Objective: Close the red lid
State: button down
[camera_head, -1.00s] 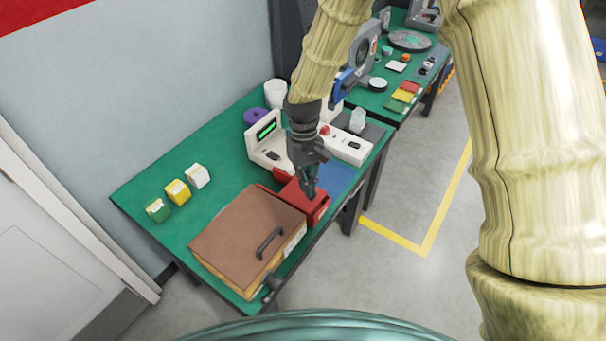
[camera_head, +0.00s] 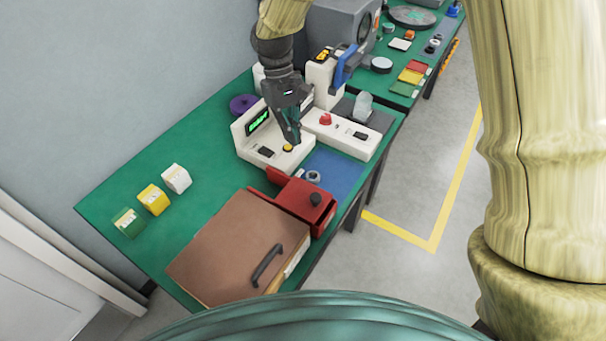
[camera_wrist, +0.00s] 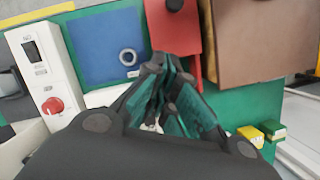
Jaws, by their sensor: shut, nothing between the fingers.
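In the wrist view the red box (camera_wrist: 172,35) shows at the top, partly cut off by the frame. My gripper (camera_head: 293,141) is shut and empty, above the white device with a green display, apart from the red box. In the wrist view my gripper's fingers (camera_wrist: 172,62) are together.
The brown case (camera_head: 235,250) with a black handle is left of the red box. A blue mat (camera_head: 335,172) holding a metal ring (camera_head: 313,177) lies behind it. The white device (camera_head: 262,155) stands under my gripper. Yellow, green and white blocks stand at the left.

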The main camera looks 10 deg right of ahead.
jog(key=p, duration=0.3)
send_near(309, 195)
jog(key=w+f, duration=0.2)
jog(key=f, duration=0.1)
jog(key=shift+w+a+f, duration=0.15)
jog(key=shift+a+f, duration=0.1)
jog(key=shift+a, duration=0.15)
jog(key=s, duration=0.1)
jog(key=p, duration=0.1)
jog(key=s+d, duration=0.1)
jog(key=shift+s+f, duration=0.35)
jog(key=shift+s+d+p, duration=0.1)
jog(key=shift+s+p, duration=0.25)
jog(key=shift+s, duration=0.15)
jog(key=shift+f, duration=0.2)
jog(key=shift+s, duration=0.1)
jog(key=shift+s+d, duration=0.9)
jog(key=shift+d, duration=0.05)
jog(key=shift+w, duration=0.1)
